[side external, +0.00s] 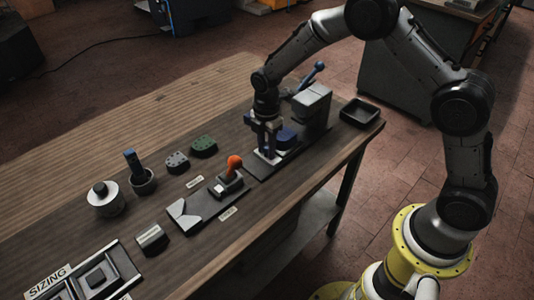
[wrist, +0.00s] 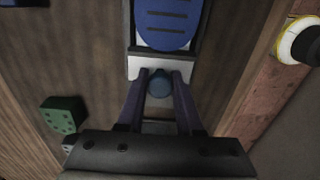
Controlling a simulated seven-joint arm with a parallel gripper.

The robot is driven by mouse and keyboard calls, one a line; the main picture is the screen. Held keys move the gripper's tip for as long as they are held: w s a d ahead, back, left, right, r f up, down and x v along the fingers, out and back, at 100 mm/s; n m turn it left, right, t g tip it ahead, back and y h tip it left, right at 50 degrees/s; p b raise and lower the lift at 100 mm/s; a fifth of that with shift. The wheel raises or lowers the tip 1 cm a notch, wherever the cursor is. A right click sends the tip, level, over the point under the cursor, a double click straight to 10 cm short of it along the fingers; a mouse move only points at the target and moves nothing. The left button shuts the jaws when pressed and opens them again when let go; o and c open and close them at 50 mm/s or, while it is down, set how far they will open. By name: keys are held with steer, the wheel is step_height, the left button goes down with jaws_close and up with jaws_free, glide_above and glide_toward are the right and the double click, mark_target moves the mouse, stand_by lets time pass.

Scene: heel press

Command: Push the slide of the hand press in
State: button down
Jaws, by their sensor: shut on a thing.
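The hand press (side external: 312,104) stands near the table's right end, with a grey body and a blue lever (side external: 311,75) raised at the back. Its slide shows as a pale plate (wrist: 147,67) in the wrist view, with a blue heel-shaped pad (wrist: 172,22) beyond it. A round blue knob (wrist: 160,86) stands at the near end of the slide. My gripper (side external: 268,152) points down at the front of the press. In the wrist view its two fingers are on either side of the knob, shut on it. In the side view the fingers hide the knob.
A black tray (side external: 360,112) sits right of the press at the table edge. Left of it are an orange-knobbed fixture (side external: 233,168), green (side external: 204,146) and grey (side external: 177,162) blocks, a cup with a blue tool (side external: 142,181) and a round metal pot (side external: 105,198). The back-left table is clear.

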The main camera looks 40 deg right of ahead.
mark_target(286, 133)
steer(key=shift+d, duration=3.8)
steer(key=c, duration=1)
jaws_free()
steer(key=shift+d, duration=0.15)
steer(key=o, duration=1)
steer(key=shift+r, duration=0.15)
steer(key=shift+r, duration=1.65)
steer(key=shift+a, duration=0.2)
